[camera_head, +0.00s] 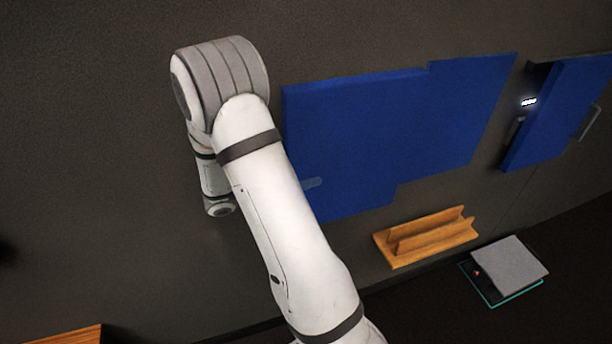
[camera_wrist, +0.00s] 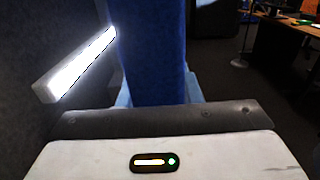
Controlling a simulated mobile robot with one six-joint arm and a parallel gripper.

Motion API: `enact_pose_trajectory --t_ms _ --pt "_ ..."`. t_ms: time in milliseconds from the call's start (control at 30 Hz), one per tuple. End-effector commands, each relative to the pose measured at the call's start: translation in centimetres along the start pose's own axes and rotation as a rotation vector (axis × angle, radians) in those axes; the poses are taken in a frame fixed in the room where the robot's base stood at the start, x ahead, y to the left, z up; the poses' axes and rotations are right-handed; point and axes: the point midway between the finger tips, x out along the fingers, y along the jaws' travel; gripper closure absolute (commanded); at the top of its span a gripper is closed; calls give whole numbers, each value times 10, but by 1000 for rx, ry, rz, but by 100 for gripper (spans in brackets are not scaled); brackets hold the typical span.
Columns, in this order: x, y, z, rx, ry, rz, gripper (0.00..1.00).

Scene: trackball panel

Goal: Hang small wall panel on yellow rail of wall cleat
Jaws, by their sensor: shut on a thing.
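A flat blue panel (camera_head: 345,135) shows in the head view right of my arm, in front of the grey wall. It overlaps a second blue area (camera_head: 470,105) of the same colour, so their border is hard to see. In the wrist view my gripper (camera_wrist: 158,92) is shut on the blue panel (camera_wrist: 152,50), which stands nearly edge-on between pale blue fingers. I cannot make out the yellow rail or the cleat in either view; whether the panel touches the wall cannot be told.
A wooden rack (camera_head: 428,237) with two ridges is at the wall below the panel. A grey box (camera_head: 507,268) is on the dark floor. A blue door-like piece (camera_head: 555,115) with a lit display is at right. A bright light bar (camera_wrist: 80,65) shows in the wrist view.

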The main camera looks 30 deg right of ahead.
Motion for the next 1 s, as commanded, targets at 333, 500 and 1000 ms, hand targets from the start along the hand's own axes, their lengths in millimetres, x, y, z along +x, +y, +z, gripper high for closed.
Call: enact_pose_trajectory --t_ms 333,500,1000 --pt "0 0 1 2 -2 0 50" --pt "0 0 1 1 -1 0 43" --pt "-50 1 -2 3 0 3 43"
